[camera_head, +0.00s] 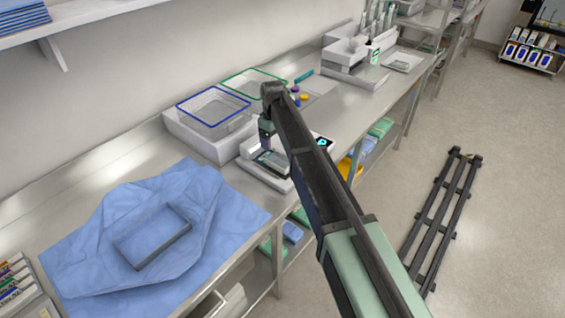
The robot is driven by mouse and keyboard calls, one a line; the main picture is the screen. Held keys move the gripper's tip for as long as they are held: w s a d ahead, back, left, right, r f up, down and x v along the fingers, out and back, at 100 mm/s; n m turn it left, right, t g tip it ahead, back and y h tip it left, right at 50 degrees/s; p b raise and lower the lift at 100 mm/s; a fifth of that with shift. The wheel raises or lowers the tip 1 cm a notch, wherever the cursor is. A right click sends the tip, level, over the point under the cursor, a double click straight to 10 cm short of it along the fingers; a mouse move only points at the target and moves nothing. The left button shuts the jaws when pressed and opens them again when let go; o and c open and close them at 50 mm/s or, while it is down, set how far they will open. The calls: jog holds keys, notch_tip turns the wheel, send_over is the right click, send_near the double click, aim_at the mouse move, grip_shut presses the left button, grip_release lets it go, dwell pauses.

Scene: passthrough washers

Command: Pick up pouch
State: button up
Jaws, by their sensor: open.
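My gripper (266,142) points down above a white bench device (252,164) with a small lit screen. Its fingers are small in the picture, and it looks empty. A flat, dark-edged, greenish-grey item (274,161) lies on the device just below the gripper. It may be the pouch, but it is too small and partly covered by my arm to be sure. I cannot tell whether the fingertips touch it.
Blue-rimmed (213,121) and green-rimmed (238,77) baskets stand behind the gripper. A blue wrap (85,250) with a grey rectangular tray (153,238) covers the bench's left part. A shelf (90,20) overhangs at upper left. A black rack (440,215) lies on the floor.

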aim_at(276, 157)
jog(key=f+b, duration=0.4)
jog(key=f, duration=0.1)
jog(key=f+b, duration=0.4)
jog(key=f, duration=0.1)
jog(key=shift+w+d+b, duration=0.15)
jog(key=shift+d+b, duration=0.05)
jog(key=shift+b, duration=0.15)
jog(key=shift+r, duration=0.15)
jog(key=c, duration=0.7)
jog(key=shift+r+p, duration=0.1)
jog(key=shift+p, duration=0.2)
notch_tip(276, 157, up, 20)
jog(key=p, duration=2)
